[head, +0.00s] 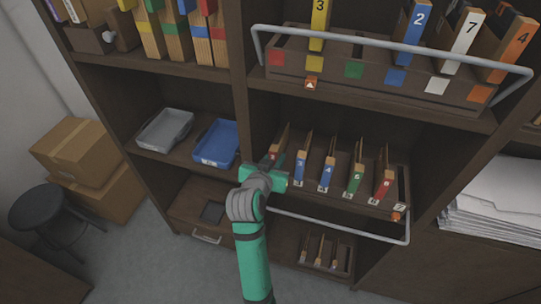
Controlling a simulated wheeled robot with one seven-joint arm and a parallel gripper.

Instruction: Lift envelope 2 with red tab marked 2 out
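A divided rack (345,197) on the middle shelf holds a row of upright envelopes with coloured, numbered tabs. The leftmost envelope (276,148) shows a reddish tab, and its number is hidden or too small to read. My gripper (277,164) is at the left end of the rack, right in front of this envelope. It covers the envelope's lower part. I cannot tell whether the fingers are open or shut, or whether they touch the envelope. To the right stand the blue 3 (300,172), the blue 4 (326,178), a green-tabbed envelope (353,181) and a red-tabbed one (383,188).
A metal rail (350,232) runs below the rack's front. The upper shelf holds larger numbered files behind another rail (400,45). A grey tray (165,129) and a blue tray (216,142) lie left of the upright divider. A stool (48,207) and cartons (76,152) stand at far left.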

